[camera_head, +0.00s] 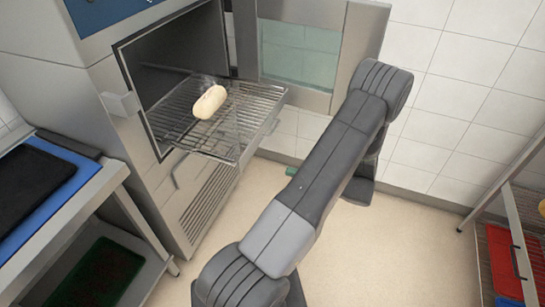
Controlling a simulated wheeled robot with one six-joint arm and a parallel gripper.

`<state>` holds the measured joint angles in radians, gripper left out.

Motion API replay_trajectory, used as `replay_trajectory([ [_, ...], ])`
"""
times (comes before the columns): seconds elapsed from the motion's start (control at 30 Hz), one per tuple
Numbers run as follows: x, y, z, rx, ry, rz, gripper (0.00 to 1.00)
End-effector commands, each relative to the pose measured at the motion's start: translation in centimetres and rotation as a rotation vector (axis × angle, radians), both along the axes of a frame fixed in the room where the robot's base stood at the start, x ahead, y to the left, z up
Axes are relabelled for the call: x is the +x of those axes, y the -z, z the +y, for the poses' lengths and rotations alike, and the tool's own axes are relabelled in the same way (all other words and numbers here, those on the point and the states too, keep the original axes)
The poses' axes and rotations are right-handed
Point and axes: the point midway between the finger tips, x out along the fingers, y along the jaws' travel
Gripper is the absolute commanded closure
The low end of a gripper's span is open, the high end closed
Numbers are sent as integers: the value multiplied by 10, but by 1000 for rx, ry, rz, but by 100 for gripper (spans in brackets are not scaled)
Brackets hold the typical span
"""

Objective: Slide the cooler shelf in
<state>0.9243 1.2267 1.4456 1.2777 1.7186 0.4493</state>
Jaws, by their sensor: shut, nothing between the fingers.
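The cooler shelf (237,120) is a wire rack that sticks partly out of the open cooler (180,60). Its back part is inside the dark chamber and its front edge hangs out over the floor. A pale bread loaf (209,102) lies on the rack, with faint wisps like steam near it. The cooler door (300,55), with a glass pane, stands swung open behind the rack. My arm crosses the middle of the view, to the right of the rack. My gripper is not visible; the far end of the arm is hidden behind its own links.
At left, a metal table (85,195) holds a blue tray and dark mat, with a dark green tray (100,272) on its lower shelf. At right, a rack (512,225) holds red and other coloured items. Open floor lies between.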

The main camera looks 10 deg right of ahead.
Motion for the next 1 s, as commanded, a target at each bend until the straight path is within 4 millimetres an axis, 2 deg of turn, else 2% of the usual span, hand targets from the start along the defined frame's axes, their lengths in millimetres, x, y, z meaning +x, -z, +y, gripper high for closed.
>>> replay_trajectory([
  [0.17, 13, -2, 20, 1, -5, 1, 100],
  [0.6, 62, -3, 95, -1, -6, 1, 100],
  [0.8, 74, -1, 111, -2, -4, 1, 100],
  [1.0, 77, 0, 115, -2, -3, 0, 100],
])
